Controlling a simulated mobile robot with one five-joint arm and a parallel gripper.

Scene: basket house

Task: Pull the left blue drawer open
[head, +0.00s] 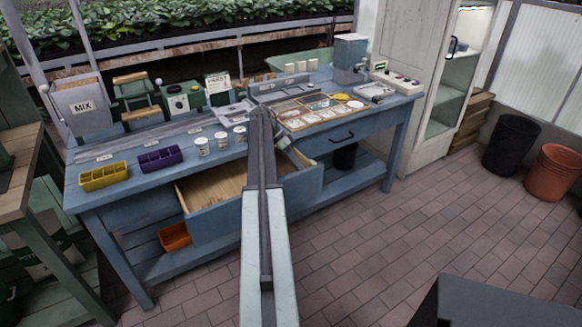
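The left blue drawer (224,219) stands pulled out from the blue workbench (130,208), left of centre. Its bare wooden inside shows, and I see nothing lying in the visible part. My arm reaches up the middle of the view and crosses in front of the drawer, hiding part of its front panel and inside. The drawer's handle is hidden. My gripper is around the far end of my arm, near the bench's front edge above the drawer; its fingers cannot be made out, nor whether they touch the drawer.
A yellow tray (104,177), a purple tray (160,159) and white jars stand on the bench top. An orange bin (174,236) sits below.

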